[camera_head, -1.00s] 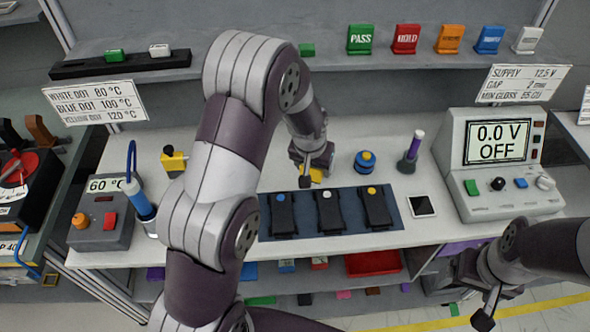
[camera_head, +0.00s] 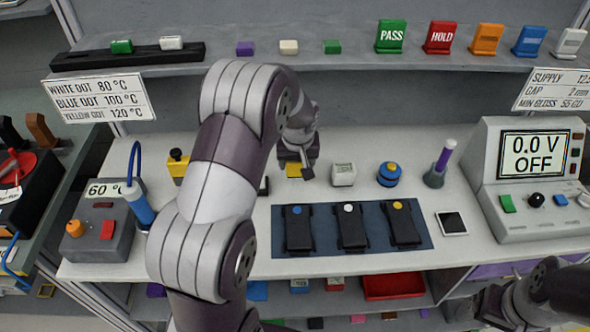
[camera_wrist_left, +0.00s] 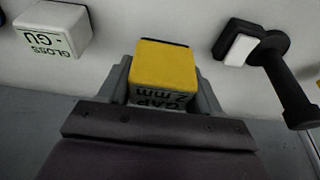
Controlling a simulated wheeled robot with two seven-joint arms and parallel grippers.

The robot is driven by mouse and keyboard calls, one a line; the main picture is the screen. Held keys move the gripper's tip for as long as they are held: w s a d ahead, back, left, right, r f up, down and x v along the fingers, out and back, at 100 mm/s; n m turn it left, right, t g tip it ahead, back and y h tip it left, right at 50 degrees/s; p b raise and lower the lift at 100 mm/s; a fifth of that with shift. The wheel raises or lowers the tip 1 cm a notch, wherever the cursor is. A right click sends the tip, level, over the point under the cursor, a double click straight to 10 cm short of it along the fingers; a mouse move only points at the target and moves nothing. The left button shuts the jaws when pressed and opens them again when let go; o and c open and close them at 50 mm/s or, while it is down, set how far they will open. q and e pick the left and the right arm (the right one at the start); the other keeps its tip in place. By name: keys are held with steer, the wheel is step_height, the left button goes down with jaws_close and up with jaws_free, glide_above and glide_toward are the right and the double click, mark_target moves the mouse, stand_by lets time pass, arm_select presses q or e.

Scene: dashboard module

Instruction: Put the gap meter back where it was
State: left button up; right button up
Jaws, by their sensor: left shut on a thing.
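The gap meter is a small yellow-topped block (camera_head: 293,169) at the back middle of the bench, left of the white gloss meter (camera_head: 343,174). My left gripper (camera_head: 298,168) is shut on it. In the left wrist view the gap meter (camera_wrist_left: 165,68) sits between both fingers of the left gripper (camera_wrist_left: 165,85), with "GAP 2 mm" on its near face. The gloss meter (camera_wrist_left: 52,28) stands apart to the left there. I cannot tell whether the gap meter touches the bench. My right gripper's fingers are out of view.
A blue mat (camera_head: 427,236) with several black clips lies in front. A blue round object (camera_head: 389,174) and purple-handled tool (camera_head: 441,165) stand right. A yellow block with a black knob (camera_head: 177,165) stands left. A black object (camera_wrist_left: 275,60) is near the gripper's right in the wrist view.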

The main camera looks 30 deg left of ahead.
mark_target(295, 172)
arm_select(q)
steer(key=shift+a+f, duration=0.2)
steer(key=shift+f, duration=2)
steer(key=o, duration=1.2)
steer(key=shift+f, duration=0.1)
steer(key=shift+o, duration=0.2)
